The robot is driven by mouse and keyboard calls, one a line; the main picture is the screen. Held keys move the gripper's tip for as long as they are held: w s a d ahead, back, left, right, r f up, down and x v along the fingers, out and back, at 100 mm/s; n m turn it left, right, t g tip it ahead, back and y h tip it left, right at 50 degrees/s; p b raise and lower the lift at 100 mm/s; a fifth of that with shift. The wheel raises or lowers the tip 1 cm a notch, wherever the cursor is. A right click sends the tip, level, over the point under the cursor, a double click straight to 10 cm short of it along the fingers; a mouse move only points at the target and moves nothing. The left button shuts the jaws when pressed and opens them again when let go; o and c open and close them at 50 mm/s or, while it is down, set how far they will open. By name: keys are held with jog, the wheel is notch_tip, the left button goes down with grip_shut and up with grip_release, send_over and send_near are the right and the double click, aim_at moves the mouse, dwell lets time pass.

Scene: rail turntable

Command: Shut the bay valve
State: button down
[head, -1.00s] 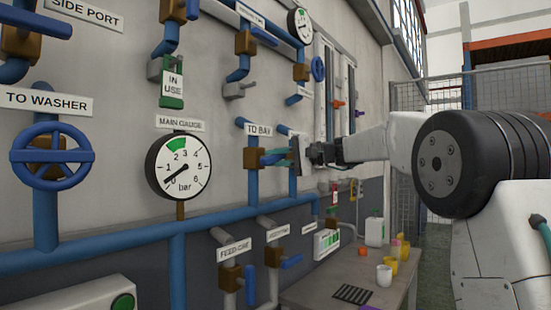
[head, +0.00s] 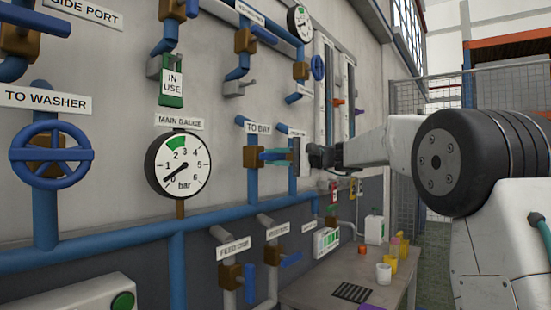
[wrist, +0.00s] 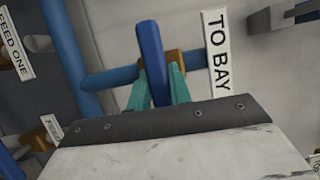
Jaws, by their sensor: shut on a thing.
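The bay valve has a brown body (head: 250,157) on a vertical blue pipe below the TO BAY sign (head: 258,127). Its blue lever (wrist: 150,45) stands out between my teal fingers in the wrist view and lies across the pipe there. My gripper (head: 272,155) is shut on this lever, with one finger on each side of it, as the wrist view (wrist: 157,88) also shows. In the head view the fingers hide much of the lever. The brown body (wrist: 172,62) is partly hidden behind lever and fingers in the wrist view.
The main gauge (head: 178,166) hangs left of the valve, its needle low. The TO WASHER handwheel (head: 50,155) is farther left. The FEED ONE valve (head: 230,277) and its neighbour sit below. A table (head: 325,290) with cups and a jug stands at lower right.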

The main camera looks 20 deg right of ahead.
jog(key=c, duration=1.3)
grip_release()
jog(key=shift+s+d, duration=0.1)
jog(key=shift+d, duration=0.05)
jog(key=v, duration=0.7)
jog(key=shift+s+d, duration=0.1)
jog(key=shift+d, duration=0.2)
jog(key=shift+f, duration=0.15)
